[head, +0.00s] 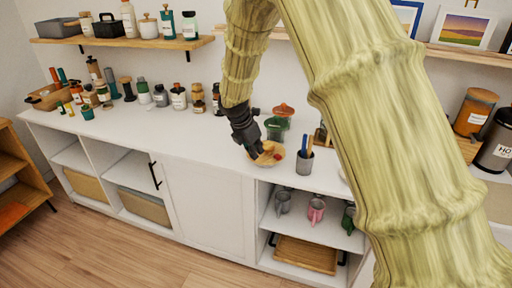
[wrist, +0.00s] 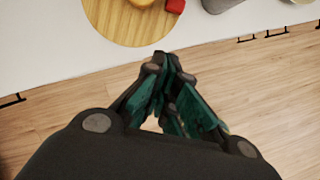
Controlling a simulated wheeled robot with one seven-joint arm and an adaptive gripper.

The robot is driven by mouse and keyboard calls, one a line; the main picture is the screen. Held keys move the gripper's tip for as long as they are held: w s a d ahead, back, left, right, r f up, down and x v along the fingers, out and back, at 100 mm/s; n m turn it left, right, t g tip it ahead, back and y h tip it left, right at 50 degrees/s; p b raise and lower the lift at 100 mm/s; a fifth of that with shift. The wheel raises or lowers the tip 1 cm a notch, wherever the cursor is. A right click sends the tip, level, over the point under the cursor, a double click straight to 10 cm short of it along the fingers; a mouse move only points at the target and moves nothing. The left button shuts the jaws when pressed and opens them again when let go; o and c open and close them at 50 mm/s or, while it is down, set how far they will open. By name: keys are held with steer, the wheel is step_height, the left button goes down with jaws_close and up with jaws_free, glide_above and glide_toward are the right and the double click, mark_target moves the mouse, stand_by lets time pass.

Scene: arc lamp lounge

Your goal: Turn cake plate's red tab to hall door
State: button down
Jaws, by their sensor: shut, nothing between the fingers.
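The cake plate (head: 279,150) is a round, light wooden disc on the white counter, right of the middle. It also shows at the top of the wrist view (wrist: 118,30), cut off by the frame edge. Its red tab (wrist: 174,6) sits at the plate's right rim there, and shows small in the head view (head: 277,156). My gripper (head: 256,152) is close to the plate's left side in the head view. In the wrist view its fingers (wrist: 162,60) are shut and empty, just off the plate's edge; I cannot tell whether they touch it. I cannot make out a hall door.
A grey cup with pens (head: 305,162) stands right of the plate. A green container with a red lid (head: 277,126) stands behind it. Bottles and jars (head: 178,97) crowd the counter's left part. Open shelves below hold mugs (head: 316,210). The counter between is clear.

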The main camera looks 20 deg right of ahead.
mark_target(273, 162)
steer(key=x, duration=0.6)
steer(key=shift+d+f+p, duration=0.1)
steer(key=shift+f+p, duration=0.05)
steer(key=shift+p, duration=0.2)
steer(key=shift+w+d+p, duration=0.2)
steer(key=shift+w+d, duration=0.05)
steer(key=shift+d, duration=0.25)
steer(key=shift+w+d+p, duration=0.15)
steer(key=shift+w+d, duration=0.1)
steer(key=shift+d, duration=0.3)
steer(key=shift+w+d, duration=0.3)
steer(key=shift+d, duration=0.45)
steer(key=shift+d+n+p, duration=0.4)
steer(key=shift+n+p, duration=0.1)
steer(key=shift+p, duration=0.2)
